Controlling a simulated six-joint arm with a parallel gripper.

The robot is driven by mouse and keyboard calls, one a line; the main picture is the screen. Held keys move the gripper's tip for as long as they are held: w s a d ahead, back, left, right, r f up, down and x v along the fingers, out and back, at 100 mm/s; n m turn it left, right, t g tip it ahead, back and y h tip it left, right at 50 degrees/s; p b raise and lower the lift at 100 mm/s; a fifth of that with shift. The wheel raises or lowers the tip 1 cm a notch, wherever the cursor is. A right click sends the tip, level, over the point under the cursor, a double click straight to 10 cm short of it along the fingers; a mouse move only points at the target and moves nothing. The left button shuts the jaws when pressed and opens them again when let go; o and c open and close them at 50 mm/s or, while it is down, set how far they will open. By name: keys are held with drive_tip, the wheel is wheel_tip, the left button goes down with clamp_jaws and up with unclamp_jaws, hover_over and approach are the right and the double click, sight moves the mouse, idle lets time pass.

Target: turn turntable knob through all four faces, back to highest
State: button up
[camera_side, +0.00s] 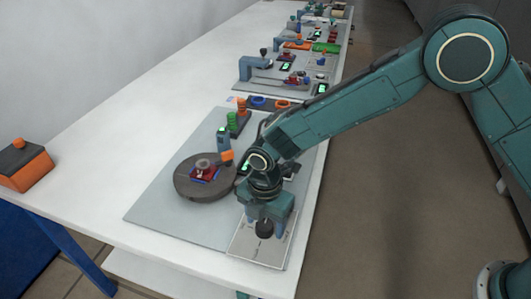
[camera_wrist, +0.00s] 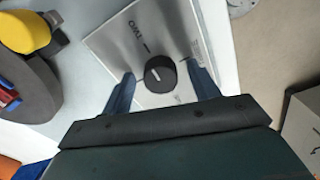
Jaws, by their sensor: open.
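The black round knob (camera_wrist: 160,74) with a white pointer line stands on a light metal plate (camera_wrist: 115,36) marked "TWO". In the side view the knob (camera_side: 264,228) shows just below my gripper (camera_side: 265,222) at the front corner of the board. In the wrist view my gripper (camera_wrist: 162,90) is open, with one blue finger on each side of the knob and visible gaps. The dark round turntable (camera_side: 204,188) carries a red and blue part (camera_side: 205,172). Part of the turntable (camera_wrist: 30,90) shows at the left of the wrist view.
An orange and dark box with an orange button (camera_side: 25,165) stands at the table's left edge. Green, orange and blue fixtures (camera_side: 240,115) stand behind the turntable. More stations line the table farther back.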

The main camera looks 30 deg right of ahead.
drive_tip(key=c, duration=1)
drive_tip(key=shift+o, duration=0.2)
drive_tip(key=shift+m, duration=0.4)
drive_tip(key=m, duration=0.3)
drive_tip(key=shift+m, duration=0.3)
drive_tip(key=m, duration=0.4)
drive_tip(key=shift+s+m, duration=0.15)
drive_tip(key=shift+m, duration=0.15)
drive_tip(key=m, duration=0.8)
drive_tip(key=shift+s+m, duration=0.1)
drive_tip(key=shift+m, duration=0.3)
